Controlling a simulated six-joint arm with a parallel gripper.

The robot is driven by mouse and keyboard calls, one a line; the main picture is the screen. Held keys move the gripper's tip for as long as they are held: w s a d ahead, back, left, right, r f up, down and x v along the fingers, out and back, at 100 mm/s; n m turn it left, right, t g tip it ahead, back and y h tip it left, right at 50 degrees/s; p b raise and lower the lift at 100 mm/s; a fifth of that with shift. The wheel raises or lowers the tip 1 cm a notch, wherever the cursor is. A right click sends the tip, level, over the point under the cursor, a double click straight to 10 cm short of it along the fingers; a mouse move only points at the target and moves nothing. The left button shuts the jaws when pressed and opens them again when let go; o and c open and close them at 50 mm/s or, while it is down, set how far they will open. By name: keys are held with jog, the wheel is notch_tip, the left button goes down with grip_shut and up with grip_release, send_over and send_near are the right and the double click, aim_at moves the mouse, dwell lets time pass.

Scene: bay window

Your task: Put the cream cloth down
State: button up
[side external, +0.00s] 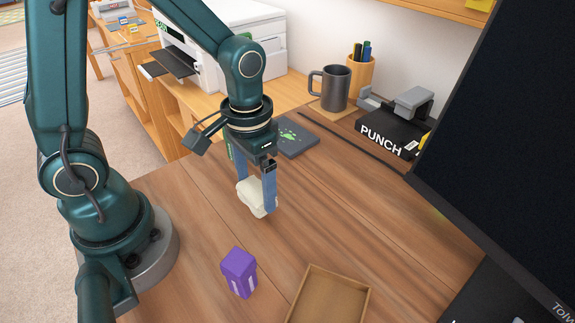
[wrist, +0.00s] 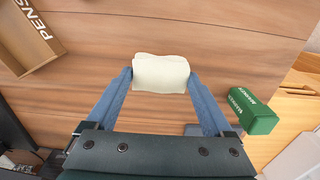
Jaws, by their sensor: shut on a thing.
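The cream cloth (side external: 256,198) is a small folded bundle between the blue fingers of my gripper (side external: 257,190), over the wooden desk. In the wrist view the cloth (wrist: 160,73) sits between the two fingertips (wrist: 160,76), gripped at its left and right ends. My gripper is shut on it and points down. I cannot tell whether the cloth's underside touches the desk (side external: 190,215).
A purple box (side external: 239,272) and an open wooden tray (side external: 363,300) stand nearer the front. A green box (wrist: 253,110) is right of my gripper in the wrist view. A dark pad (side external: 297,140), mug (side external: 335,88) and black punch box (side external: 390,132) are behind. Desk right of the cloth is clear.

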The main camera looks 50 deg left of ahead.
aim_at(256, 189)
jog(key=shift+f, duration=1.05)
jog(key=shift+f, duration=0.15)
jog(key=o, duration=1.2)
notch_tip(256, 189, up, 12)
jog(key=shift+s+a+r+t, duration=0.15)
jog(key=shift+s+r+t, duration=0.2)
jog(key=shift+s+t, duration=0.6)
jog(key=shift+s+a+r+t, duration=0.15)
jog(key=shift+s+r+t, duration=0.25)
jog(key=shift+s+t, duration=0.5)
jog(key=shift+s+a+r+t, duration=0.15)
jog(key=shift+s+r+t, duration=0.2)
jog(key=shift+s+t, duration=0.6)
